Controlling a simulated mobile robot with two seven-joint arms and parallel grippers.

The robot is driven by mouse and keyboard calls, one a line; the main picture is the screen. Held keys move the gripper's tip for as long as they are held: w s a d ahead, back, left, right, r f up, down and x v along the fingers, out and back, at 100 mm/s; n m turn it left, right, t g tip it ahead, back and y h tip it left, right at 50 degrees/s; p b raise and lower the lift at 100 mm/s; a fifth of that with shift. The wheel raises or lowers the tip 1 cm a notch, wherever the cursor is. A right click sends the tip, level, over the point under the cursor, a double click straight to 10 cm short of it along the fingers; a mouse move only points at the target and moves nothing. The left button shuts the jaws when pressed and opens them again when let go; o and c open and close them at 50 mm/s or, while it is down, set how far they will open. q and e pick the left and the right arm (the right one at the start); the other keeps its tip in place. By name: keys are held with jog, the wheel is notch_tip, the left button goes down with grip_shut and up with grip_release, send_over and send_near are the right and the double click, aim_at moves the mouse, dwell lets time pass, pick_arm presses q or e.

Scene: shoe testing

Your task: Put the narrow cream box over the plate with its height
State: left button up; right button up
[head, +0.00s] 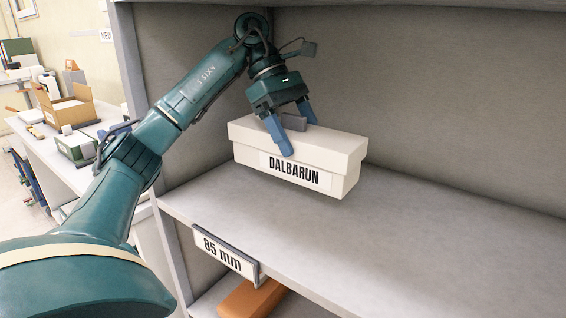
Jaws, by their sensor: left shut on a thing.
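A cream box (240,150) with an overhanging lid and the word DALBARUN on its front is at the shelf (440,240). My left gripper (297,136) comes down on it from above. Its blue fingers are shut on the box at a grey piece (293,122) on the lid. The box is roughly level; I cannot tell whether its underside touches the shelf. A plate (225,252) reading "85 mm" is on the shelf's front edge, to the lower left of the box. My right gripper is not in view.
The shelf is bare to the right of the box. A grey upright (130,70) bounds it on the left. An orange-brown box (252,299) shows on a lower level. At the far left, a white table holds an open cardboard box (68,106) and other items.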

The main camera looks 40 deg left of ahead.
aim_at(284, 127)
pick_arm(q)
jog(key=a, duration=0.3)
jog(key=shift+s+f, duration=0.2)
jog(key=shift+f, duration=0.15)
jog(key=shift+f+b, duration=0.4)
jog(key=shift+f, duration=0.3)
jog(key=shift+d+f, duration=0.1)
jog(key=shift+f, duration=0.45)
jog(key=f, duration=0.2)
jog(key=f+b, duration=0.1)
jog(key=shift+a+f, duration=0.2)
jog(key=shift+f, duration=0.35)
jog(key=o, duration=1.2)
jog(key=p+v, duration=0.1)
jog(key=v, duration=0.2)
jog(key=p+v, duration=0.1)
jog(key=v, duration=0.2)
jog(key=shift+d+r, duration=0.1)
jog(key=shift+r, duration=0.3)
jog(key=shift+a+r, duration=0.45)
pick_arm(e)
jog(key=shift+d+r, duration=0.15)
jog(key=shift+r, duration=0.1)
